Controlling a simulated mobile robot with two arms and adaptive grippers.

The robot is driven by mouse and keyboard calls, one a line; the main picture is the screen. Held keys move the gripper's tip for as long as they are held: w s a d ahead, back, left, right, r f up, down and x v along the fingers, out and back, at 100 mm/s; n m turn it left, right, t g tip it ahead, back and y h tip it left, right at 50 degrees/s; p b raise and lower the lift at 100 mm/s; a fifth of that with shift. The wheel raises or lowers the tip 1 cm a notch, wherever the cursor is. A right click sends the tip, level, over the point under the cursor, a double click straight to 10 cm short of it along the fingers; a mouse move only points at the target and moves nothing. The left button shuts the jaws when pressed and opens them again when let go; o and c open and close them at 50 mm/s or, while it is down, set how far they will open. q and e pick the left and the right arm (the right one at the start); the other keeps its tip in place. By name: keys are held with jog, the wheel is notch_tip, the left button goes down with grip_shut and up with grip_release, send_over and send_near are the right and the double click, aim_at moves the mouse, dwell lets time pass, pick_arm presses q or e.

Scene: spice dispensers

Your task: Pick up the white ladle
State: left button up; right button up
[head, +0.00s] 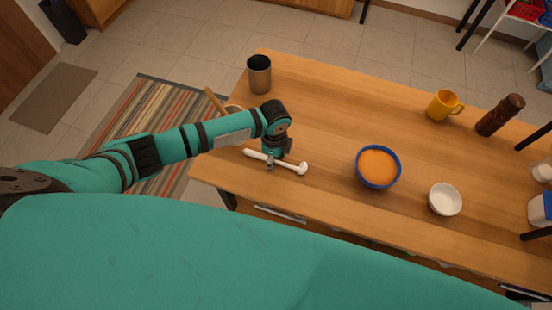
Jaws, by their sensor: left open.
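The white ladle (289,164) lies on the wooden table (320,130) near its front left part, with its round end to the right. My left gripper (271,165) points down right over the ladle's handle. It is open, and its fingers look to be around or just above the handle; I cannot tell if they touch it. My wrist hides a little of the ladle. My right gripper is not in view.
A blue bowl of orange soup (378,167) and a small white bowl (445,199) stand right of the ladle. A dark cup (259,75), a yellow mug (442,105) and a brown grinder (499,115) stand farther back. The table between is clear.

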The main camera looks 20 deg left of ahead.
pick_arm(q)
grip_shut()
jog(key=shift+r, duration=0.15)
dwell(0.4)
